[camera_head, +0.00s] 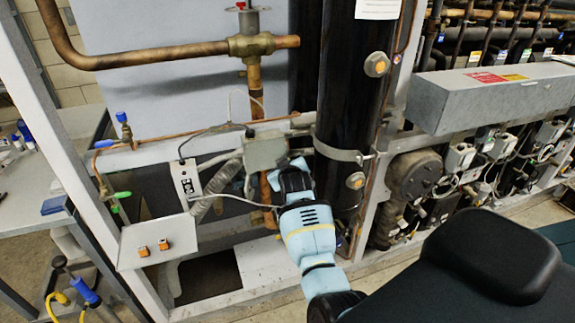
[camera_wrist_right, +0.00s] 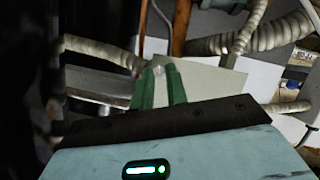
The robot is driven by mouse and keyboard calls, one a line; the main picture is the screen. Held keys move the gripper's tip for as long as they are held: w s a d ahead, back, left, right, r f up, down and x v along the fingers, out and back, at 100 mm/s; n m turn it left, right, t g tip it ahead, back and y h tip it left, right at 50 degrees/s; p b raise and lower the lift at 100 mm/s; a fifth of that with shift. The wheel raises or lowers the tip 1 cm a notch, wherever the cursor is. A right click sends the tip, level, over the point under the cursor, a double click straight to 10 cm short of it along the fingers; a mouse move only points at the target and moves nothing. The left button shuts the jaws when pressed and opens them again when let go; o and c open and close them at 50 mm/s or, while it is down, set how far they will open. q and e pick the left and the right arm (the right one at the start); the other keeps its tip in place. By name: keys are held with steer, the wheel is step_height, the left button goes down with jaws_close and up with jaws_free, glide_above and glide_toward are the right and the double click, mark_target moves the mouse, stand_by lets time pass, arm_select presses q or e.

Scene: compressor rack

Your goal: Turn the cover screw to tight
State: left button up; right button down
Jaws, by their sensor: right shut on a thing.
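The grey junction box (camera_head: 265,150) is on the frame's cross rail, left of the black cylinder. Its pale cover (camera_wrist_right: 205,80) fills the middle of the right wrist view. My right gripper (camera_wrist_right: 159,76) has its two green fingers close together at the cover's left edge, shut on the small pale cover screw (camera_wrist_right: 158,71) between the tips. How far the screw has been turned cannot be seen. In the head view my right arm reaches up to the box, and the wrist hides the fingertips and screw. My left gripper is in neither view.
The black cylinder (camera_head: 345,110) stands close right of my right wrist. Corrugated conduits (camera_wrist_right: 270,38) and thin cables run around the box. A white switch box (camera_head: 187,180) and a shelf (camera_head: 157,243) with two orange parts are at the left.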

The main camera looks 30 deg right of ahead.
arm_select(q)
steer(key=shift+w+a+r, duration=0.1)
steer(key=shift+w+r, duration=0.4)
arm_select(e)
steer(key=shift+d+r+m+y, duration=0.1)
steer(key=shift+r+m+y, duration=0.05)
steer(key=shift+m+y, duration=0.55)
steer(key=c, duration=1.4)
jaws_free()
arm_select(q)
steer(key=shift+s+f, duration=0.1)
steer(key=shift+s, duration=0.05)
arm_select(e)
steer(key=shift+v, duration=3.9)
